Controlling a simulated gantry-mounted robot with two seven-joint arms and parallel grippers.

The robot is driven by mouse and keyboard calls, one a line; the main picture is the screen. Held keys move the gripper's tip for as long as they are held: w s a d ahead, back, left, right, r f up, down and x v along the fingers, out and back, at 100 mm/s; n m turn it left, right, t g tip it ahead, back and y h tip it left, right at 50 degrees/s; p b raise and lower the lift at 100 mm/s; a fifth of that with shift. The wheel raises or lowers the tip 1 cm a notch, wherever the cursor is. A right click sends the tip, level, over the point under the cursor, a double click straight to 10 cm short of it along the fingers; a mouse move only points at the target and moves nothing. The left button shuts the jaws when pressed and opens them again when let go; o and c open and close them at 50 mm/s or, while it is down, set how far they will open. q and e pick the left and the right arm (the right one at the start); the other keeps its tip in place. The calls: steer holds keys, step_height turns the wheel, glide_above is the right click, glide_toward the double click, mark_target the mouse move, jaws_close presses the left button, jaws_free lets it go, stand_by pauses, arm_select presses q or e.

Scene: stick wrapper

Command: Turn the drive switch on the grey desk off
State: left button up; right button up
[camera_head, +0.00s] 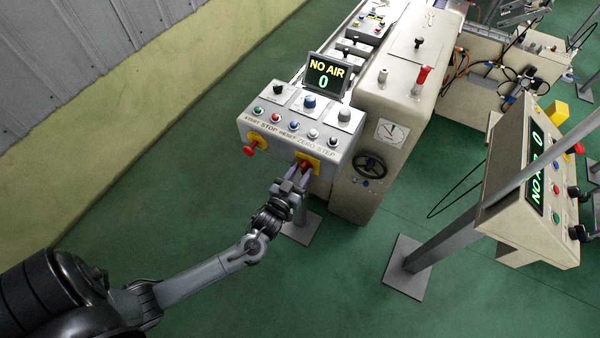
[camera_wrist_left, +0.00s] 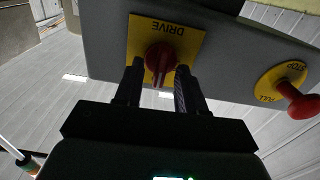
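The grey desk (camera_head: 262,150) stands at the picture's centre, with its sloped control panel and a screen reading "NO AIR 0". The drive switch (camera_wrist_left: 160,58) is a red knob on a yellow plate marked DRIVE, on the desk's front face. In the head view the switch's yellow plate (camera_head: 314,159) shows just past my left gripper (camera_head: 302,172). In the left wrist view the two dark fingers of my left gripper (camera_wrist_left: 158,80) stand either side of the red knob, with their tips near it. I cannot tell if they touch it. My right gripper is not in view.
A red pull-stop knob (camera_wrist_left: 303,103) on a yellow plate sticks out beside the drive switch. The beige machine (camera_head: 395,90) stands right of the desk. A second panel on a post (camera_head: 525,190) is at the right. Green floor in front is clear.

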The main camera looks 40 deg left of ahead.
arm_select(q)
steer(key=shift+c, duration=0.4)
jaws_close()
steer(key=shift+n, duration=0.3)
steer(key=n+p, duration=0.1)
steer(key=n, duration=0.3)
steer(key=shift+a, duration=0.1)
steer(key=shift+a+f+n+p, duration=0.15)
steer(key=shift+n+p, duration=0.8)
steer(key=shift+n, duration=2.3)
steer(key=shift+f+n+p, duration=0.1)
steer(key=shift+n+p, duration=0.85)
steer(key=shift+n, duration=2.3)
